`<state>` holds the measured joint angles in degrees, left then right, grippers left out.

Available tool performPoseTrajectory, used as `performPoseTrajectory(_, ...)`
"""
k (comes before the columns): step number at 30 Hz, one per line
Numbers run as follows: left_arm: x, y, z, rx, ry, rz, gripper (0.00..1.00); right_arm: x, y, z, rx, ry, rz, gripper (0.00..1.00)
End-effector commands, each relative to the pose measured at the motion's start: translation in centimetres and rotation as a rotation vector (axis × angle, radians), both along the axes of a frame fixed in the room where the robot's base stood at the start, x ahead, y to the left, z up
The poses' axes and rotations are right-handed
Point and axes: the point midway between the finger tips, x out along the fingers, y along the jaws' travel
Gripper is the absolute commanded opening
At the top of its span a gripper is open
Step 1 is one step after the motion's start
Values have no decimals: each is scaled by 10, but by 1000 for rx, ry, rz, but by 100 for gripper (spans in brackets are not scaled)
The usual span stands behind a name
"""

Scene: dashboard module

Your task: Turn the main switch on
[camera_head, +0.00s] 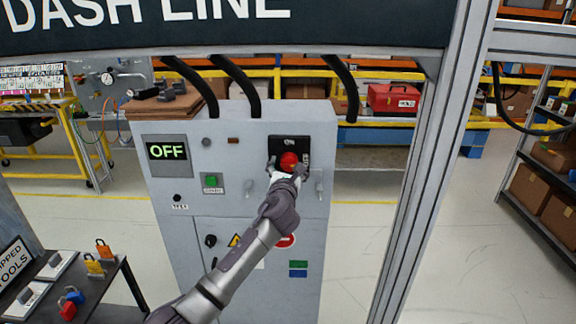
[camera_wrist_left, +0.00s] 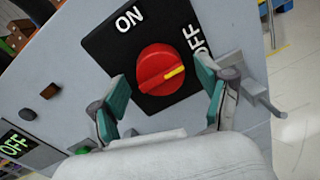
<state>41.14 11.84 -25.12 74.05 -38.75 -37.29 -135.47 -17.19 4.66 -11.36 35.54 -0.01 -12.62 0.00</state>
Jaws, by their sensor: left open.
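The main switch is a round red knob (camera_head: 289,161) on a black plate (camera_head: 304,144) at the upper right of a grey cabinet. In the left wrist view the red knob (camera_wrist_left: 160,70) has a yellow mark pointing toward the word OFF; ON is printed on another side of the plate (camera_wrist_left: 109,48). My left gripper (camera_head: 287,165) is in front of the knob. In the wrist view its open fingers (camera_wrist_left: 162,88) stand on either side of the knob's near part, with gaps visible. The cabinet display (camera_head: 167,151) reads OFF. My right gripper is not in view.
The grey cabinet (camera_head: 240,150) also has a green button (camera_head: 210,181) and a small lever (camera_head: 319,187) near the switch. A metal post (camera_head: 425,170) stands right of the cabinet. A dark table (camera_head: 100,285) with padlocks is at lower left.

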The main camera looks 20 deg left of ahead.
Motion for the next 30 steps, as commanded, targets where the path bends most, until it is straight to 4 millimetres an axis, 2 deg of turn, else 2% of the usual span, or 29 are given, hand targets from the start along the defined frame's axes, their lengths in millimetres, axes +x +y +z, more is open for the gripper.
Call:
performPoseTrajectory(10,4,1,0,0,-1,0,77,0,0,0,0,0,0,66)
performPoseTrajectory(11,4,1,0,0,-1,0,73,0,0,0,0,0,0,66)
performPoseTrajectory(21,3,1,0,0,0,0,17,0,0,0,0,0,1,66)
performPoseTrajectory(30,3,1,-1,-34,-10,-1,16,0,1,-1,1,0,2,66)
